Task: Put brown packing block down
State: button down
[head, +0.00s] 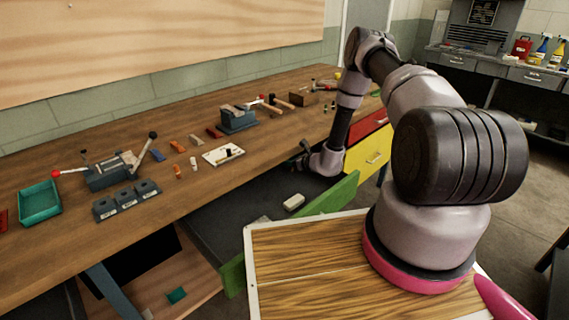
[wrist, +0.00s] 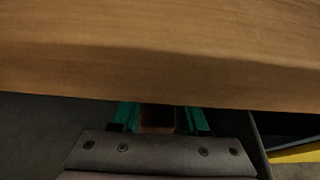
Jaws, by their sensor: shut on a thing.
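My gripper (wrist: 158,118) shows at the bottom of the wrist view, with green fingers on both sides of the brown packing block (wrist: 158,119). It is shut on the block, and only a small part of the block shows between the fingers. In the head view my gripper (head: 300,158) is a dark shape at the bench's front edge, above the open drawer. The block cannot be made out there. The wooden workbench (wrist: 160,55) fills the top of the wrist view, its edge just beyond the fingertips.
An open drawer (head: 340,196) with a green front holds a white block (head: 293,202).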

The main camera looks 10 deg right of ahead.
jog(key=shift+w+a+f, duration=0.3)
jog(key=shift+w+f, duration=0.25)
jog(key=shift+f, duration=0.15)
jog(key=shift+f, duration=0.1)
jog(key=shift+f, duration=0.5)
jog(key=shift+c, duration=2.1)
grip_release()
jog(key=shift+r, duration=0.3)
jog(key=v, duration=1.2)
jog(key=shift+r, duration=0.25)
